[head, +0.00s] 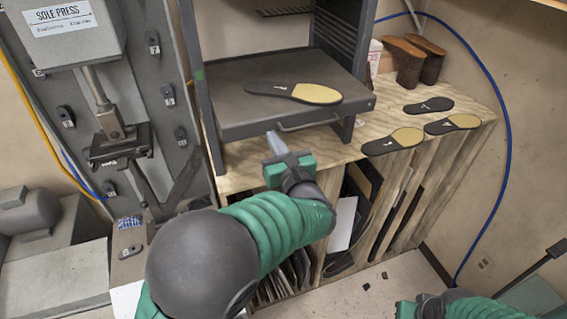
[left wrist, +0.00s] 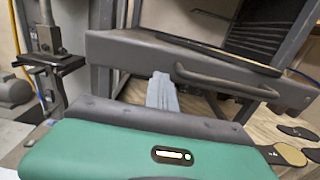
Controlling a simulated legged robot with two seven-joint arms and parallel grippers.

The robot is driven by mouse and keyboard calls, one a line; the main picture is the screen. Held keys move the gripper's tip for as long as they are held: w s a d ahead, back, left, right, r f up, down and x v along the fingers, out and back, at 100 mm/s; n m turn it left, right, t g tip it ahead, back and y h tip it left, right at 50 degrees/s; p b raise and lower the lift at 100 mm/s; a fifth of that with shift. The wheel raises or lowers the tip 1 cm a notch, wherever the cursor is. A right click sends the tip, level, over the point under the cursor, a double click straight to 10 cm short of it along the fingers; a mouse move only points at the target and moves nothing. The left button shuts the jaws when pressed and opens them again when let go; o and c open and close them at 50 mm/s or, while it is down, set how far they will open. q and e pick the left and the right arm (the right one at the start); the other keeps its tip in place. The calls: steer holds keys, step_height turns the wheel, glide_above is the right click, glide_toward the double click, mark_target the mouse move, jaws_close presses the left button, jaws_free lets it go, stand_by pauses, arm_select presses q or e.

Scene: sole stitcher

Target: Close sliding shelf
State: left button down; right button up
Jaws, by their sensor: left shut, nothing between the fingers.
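The sliding shelf (head: 237,97) is a dark grey tray in a metal rack, and its front stands out toward me past the uprights. A curved bar handle (head: 308,122) runs along its front face. The shelf's front and handle (left wrist: 225,82) also show in the left wrist view. A black and tan insole (head: 294,92) lies on the shelf. My left gripper (head: 275,142) is shut and empty, its tips just below and left of the handle, close to the shelf's front. I cannot tell whether they touch it. My right arm shows at the lower right, its gripper fingers out of view.
The rack stands on a plywood cabinet (head: 440,125) with open slots below. Several loose insoles (head: 393,141) lie on its top at right, with brown shoe forms (head: 402,62) behind. A sole press (head: 75,35) stands at left.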

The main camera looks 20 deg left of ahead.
mark_target(240, 115)
arm_select(q)
steer(key=b+x, duration=0.2)
steer(key=x, duration=0.7)
steer(key=shift+w+a+r, duration=0.1)
steer(key=shift+w+r, duration=0.05)
steer(key=shift+r, duration=0.05)
steer(key=shift+b, duration=0.3)
